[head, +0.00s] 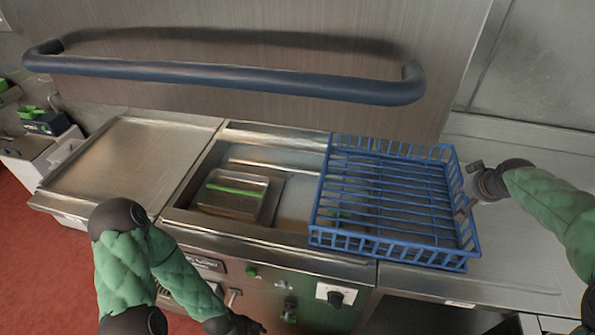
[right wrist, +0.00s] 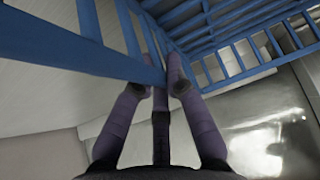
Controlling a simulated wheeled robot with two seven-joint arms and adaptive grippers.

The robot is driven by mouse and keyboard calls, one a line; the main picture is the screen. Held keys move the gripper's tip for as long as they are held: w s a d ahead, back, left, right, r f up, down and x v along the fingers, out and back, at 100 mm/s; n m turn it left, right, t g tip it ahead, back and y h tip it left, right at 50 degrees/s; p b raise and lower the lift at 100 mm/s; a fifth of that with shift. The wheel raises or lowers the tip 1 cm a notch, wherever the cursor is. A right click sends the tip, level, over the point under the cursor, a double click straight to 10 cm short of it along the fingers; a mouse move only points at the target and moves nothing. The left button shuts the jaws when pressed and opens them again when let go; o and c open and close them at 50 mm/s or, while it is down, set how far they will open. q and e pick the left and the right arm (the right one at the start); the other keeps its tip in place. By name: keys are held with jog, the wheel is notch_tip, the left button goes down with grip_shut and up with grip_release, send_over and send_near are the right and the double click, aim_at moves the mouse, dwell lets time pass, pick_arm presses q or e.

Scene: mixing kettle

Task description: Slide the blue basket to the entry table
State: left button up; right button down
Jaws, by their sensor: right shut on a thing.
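The blue basket (head: 390,200) is a wire-like rack with slatted floor and low barred walls. In the head view it lies across the right part of the open basin and the near edge of the right steel counter (head: 540,225). My right gripper (head: 468,196) is at its right wall, shut on the wall bars. In the right wrist view the fingers (right wrist: 160,82) close around the basket's blue bars (right wrist: 215,75). Which surface is the entry table is not marked.
A flat steel table top (head: 135,160) is left of the basin (head: 290,215). A steel tray with a green strip (head: 233,190) sits in the basin. A thick dark handle bar (head: 230,78) runs above, behind the basket. Knobs (head: 335,297) line the front panel.

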jog(key=shift+s+d+r, duration=0.1)
jog(key=shift+s+d, duration=0.15)
jog(key=shift+d, duration=0.75)
